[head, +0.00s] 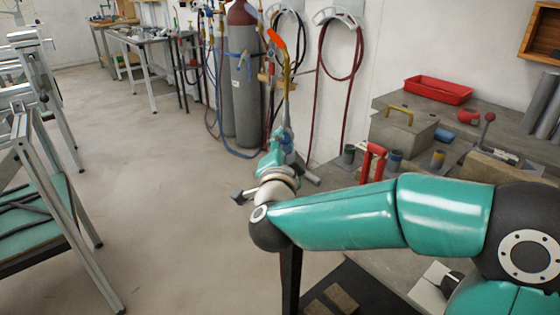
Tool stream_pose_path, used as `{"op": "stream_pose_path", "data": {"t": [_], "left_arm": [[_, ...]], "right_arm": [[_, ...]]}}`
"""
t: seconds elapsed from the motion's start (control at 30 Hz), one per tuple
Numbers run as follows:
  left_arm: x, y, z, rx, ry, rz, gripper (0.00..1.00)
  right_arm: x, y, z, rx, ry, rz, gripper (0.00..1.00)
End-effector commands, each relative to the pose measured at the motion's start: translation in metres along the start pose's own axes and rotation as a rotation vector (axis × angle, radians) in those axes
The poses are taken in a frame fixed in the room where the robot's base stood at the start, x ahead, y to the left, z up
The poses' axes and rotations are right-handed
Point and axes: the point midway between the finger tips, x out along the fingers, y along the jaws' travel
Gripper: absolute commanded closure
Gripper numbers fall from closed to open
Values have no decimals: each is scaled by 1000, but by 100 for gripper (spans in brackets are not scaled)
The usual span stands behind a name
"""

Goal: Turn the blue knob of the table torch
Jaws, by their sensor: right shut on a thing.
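My right arm comes in from the right, and its gripper (287,138) points away from me near the picture's middle. The gripper is small and partly hidden by its own wrist. It is shut on a slim torch (287,78) with a brass-coloured tube and an orange end, which stands up above it. The torch's lower part is hard to make out at the fingers. I cannot make out a blue knob on it. My left gripper is not in view.
Grey gas cylinders (243,95) with hoses stand behind the gripper by the wall. A grey bench (490,128) at the right bears a red tray (438,90), a grey block with a yellow handle (403,131) and several small cylinders. A metal frame table (70,235) stands left. The floor (165,190) between is clear.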

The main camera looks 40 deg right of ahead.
Motion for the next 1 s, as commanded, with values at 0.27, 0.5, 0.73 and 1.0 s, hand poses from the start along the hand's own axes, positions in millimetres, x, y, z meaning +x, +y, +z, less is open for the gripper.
{"op": "stream_pose_path", "data": {"t": [0.27, 0.5, 0.73, 1.0], "left_arm": [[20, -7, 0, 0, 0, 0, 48], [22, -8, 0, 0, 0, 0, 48], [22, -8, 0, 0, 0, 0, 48], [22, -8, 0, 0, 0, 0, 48]], "right_arm": [[0, 1, 2, 130, 8, 0, 100], [0, 0, 1, 163, 8, 2, 100], [0, 0, 1, 164, 8, 3, 100], [0, 0, 1, 163, 8, 2, 48]]}}
